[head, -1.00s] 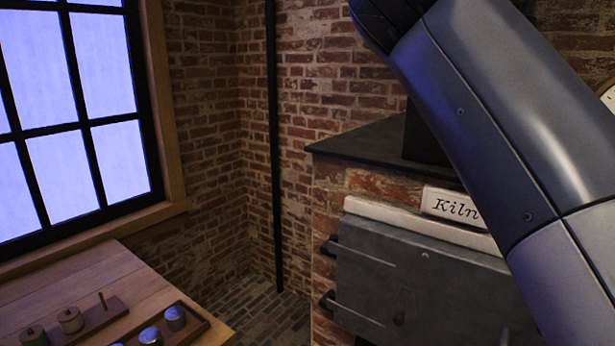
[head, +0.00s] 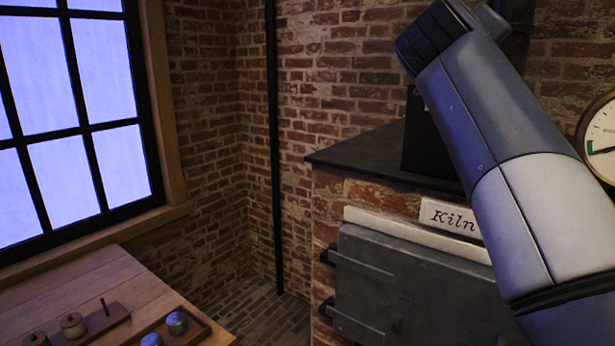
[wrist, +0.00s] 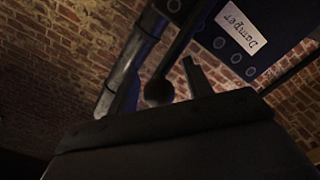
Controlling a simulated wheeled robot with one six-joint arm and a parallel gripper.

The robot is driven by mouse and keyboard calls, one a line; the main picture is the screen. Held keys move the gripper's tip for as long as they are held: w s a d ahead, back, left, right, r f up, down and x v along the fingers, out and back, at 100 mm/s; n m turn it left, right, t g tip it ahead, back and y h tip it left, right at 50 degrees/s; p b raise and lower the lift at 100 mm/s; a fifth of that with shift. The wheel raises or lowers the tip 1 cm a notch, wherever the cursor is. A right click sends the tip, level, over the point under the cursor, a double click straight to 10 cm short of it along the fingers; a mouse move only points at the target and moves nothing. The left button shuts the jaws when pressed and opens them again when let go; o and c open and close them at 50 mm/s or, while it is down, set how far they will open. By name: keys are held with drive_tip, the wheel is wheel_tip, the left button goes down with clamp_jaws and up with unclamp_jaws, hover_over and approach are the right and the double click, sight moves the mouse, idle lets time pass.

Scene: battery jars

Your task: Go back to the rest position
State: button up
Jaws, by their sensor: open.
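My gripper (wrist: 162,80) shows in the wrist view, with two dark fingers spread apart and nothing held between them. A dark lever with a round knob (wrist: 158,92) shows between the fingers in the picture. I cannot tell how far it is from them. In the head view my arm crosses in front of the kiln (head: 410,285) at the right, and my gripper is out of that view.
A dark panel with a "Damper" label (wrist: 240,32) is on the brick wall near a dark pipe (wrist: 125,70). A round gauge (head: 602,142) is at the right. A wooden table (head: 75,285) holds jars in a tray (head: 205,330). Brick floor is bare between table and kiln.

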drive_tip(key=w+a+f+n+p, duration=0.5)
drive_tip(key=a+f+n, duration=0.4)
drive_tip(key=n, duration=0.7)
drive_tip(key=shift+w+a+f+n, duration=0.2)
drive_tip(key=shift+w+f+n, duration=0.35)
drive_tip(key=shift+f, duration=1.2)
drive_tip(key=shift+w, duration=0.15)
